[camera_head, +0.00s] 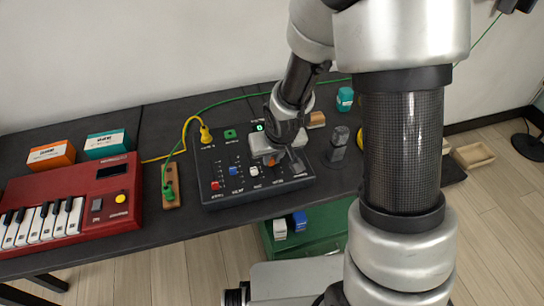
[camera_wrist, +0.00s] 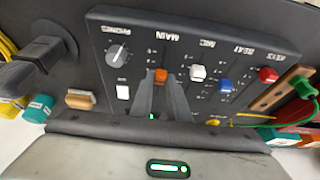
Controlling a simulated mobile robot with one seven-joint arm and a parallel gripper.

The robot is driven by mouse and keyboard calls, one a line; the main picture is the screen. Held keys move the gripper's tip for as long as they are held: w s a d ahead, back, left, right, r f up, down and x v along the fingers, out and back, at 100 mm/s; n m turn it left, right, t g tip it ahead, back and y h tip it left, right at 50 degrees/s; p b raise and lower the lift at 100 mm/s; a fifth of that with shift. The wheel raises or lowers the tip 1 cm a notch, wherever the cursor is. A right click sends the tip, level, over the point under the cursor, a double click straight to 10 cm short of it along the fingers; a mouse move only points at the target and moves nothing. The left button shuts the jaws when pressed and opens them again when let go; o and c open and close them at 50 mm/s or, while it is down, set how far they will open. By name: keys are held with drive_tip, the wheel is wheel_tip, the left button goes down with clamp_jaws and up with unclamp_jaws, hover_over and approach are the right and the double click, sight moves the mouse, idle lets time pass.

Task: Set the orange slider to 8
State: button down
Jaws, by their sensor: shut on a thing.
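The orange slider (camera_head: 271,161) is a small knob on the dark mixer panel (camera_head: 240,194), at the right end of a row of sliders. In the wrist view the orange slider (camera_wrist: 161,75) sits in the column labelled MAIN, between the tips of my gripper (camera_wrist: 160,86). My gripper (camera_head: 274,158) reaches down from above and is shut on it. The scale marks beside it are too small to read, so I cannot tell its number. The white (camera_wrist: 198,72), blue (camera_wrist: 226,86) and red (camera_wrist: 268,75) sliders stand beside it in their own slots.
A grey knob (camera_wrist: 118,54) and a white button (camera_wrist: 123,92) are on the panel close to my fingers. A yellow plug (camera_head: 205,134) and green cable stand at the panel's back left. A red keyboard (camera_head: 78,206) lies left; a dark upright object (camera_head: 338,142) stands right.

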drive_tip(key=w, duration=0.3)
drive_tip(key=shift+w+a, duration=0.25)
drive_tip(key=shift+a, duration=0.1)
drive_tip(key=c, duration=1.7)
unclamp_jaws()
drive_tip(key=p+v, duration=0.4)
drive_tip(key=v, duration=1.3)
drive_tip(key=shift+s+d+r, duration=0.1)
drive_tip(key=shift+r, duration=0.1)
